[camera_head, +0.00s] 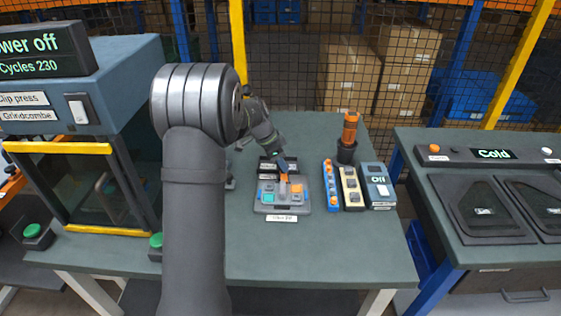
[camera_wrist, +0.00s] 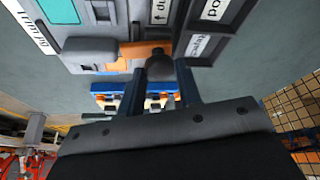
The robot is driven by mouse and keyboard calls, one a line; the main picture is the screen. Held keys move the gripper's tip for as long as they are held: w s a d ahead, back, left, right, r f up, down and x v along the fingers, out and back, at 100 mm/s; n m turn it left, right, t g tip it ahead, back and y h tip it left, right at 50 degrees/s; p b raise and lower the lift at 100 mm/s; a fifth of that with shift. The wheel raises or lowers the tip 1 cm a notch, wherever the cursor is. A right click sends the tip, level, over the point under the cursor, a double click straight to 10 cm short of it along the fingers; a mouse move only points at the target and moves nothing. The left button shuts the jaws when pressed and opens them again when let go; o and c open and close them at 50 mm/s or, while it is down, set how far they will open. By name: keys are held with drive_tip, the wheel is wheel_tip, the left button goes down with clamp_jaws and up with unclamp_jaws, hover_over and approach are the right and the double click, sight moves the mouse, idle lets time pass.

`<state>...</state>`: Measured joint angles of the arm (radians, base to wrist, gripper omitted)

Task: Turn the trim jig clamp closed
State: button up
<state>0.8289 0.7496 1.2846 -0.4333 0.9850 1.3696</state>
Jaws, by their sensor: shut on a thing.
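The trim jig (camera_head: 267,206) is a grey plate on the bench, with a blue pad on its left, an orange pad on its right and a label at its front edge. It also shows tilted in the wrist view (camera_wrist: 92,50). The clamp is an orange lever (camera_head: 284,184) standing over the middle of the jig; in the wrist view its dark knob (camera_wrist: 160,67) sits between my fingers. My gripper (camera_head: 284,168) reaches down from behind and is shut on the clamp knob. The clamp's pivot is partly hidden.
Right of the jig stand a blue switch strip (camera_head: 331,186), a yellow strip (camera_head: 352,188) and a box reading "Off" (camera_head: 377,186). An orange-topped tool (camera_head: 349,132) stands in a dark holder behind them. The clip press (camera_head: 90,140) stands left.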

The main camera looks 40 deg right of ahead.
drive_tip(key=o, duration=1)
drive_tip(key=shift+c, duration=0.2)
